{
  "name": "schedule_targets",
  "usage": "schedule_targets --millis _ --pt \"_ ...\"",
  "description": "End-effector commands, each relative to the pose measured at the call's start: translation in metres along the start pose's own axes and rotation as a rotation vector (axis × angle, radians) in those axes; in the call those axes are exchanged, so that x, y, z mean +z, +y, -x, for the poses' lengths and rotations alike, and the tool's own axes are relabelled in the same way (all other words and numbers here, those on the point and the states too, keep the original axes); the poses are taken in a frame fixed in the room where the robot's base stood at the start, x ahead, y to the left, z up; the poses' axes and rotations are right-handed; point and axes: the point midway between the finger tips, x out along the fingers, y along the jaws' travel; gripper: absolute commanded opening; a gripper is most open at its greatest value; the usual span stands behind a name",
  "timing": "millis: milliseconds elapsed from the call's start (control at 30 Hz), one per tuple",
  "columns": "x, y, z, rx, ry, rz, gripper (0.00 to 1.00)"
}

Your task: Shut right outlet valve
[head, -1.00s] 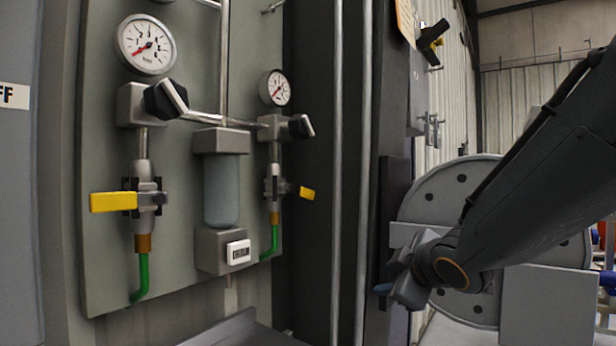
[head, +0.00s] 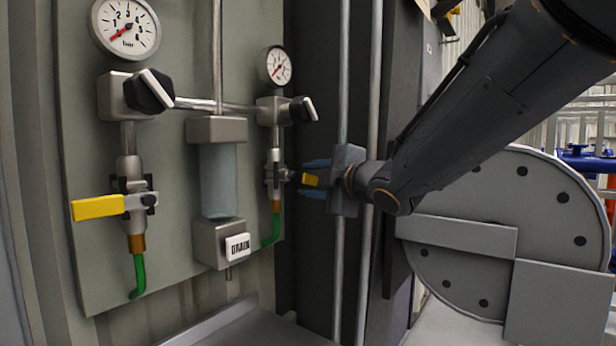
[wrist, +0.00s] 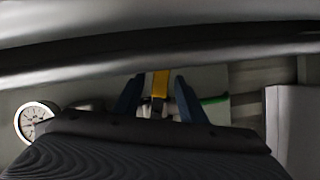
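The right outlet valve (head: 274,174) sits on a vertical line below the smaller gauge, with green tubing under it. Its yellow handle (head: 311,180) sticks out sideways to the right, across the line. My gripper (head: 312,178) is beside the valve, with one blue finger above the handle and one below. In the wrist view the yellow handle (wrist: 160,84) lies between the two blue fingers (wrist: 158,98), with a gap on each side. The gripper is open around the handle. The handle's tip is partly hidden by the fingers.
The left valve's yellow handle (head: 98,208) points left. Black knobs (head: 149,92) and the right gauge (head: 276,66) stand out from the panel. A filter bowl with a drain box (head: 220,243) is between the valves. Two vertical pipes (head: 343,260) stand near my gripper.

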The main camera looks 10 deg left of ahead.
Motion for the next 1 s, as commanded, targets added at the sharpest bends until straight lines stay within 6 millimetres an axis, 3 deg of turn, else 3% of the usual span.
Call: schedule_targets --millis 433,467,667,1000 --pt "0.0014 -0.0004 -0.0109 0.000 -0.002 -0.001 0.38" --pt "0.0014 -0.0004 -0.0109 0.000 -0.003 -0.001 0.36" --pt "0.0014 -0.0004 -0.0107 0.000 -0.003 -0.001 0.02" --pt "0.0086 0.0009 -0.0093 0.010 -0.011 0.014 0.00"
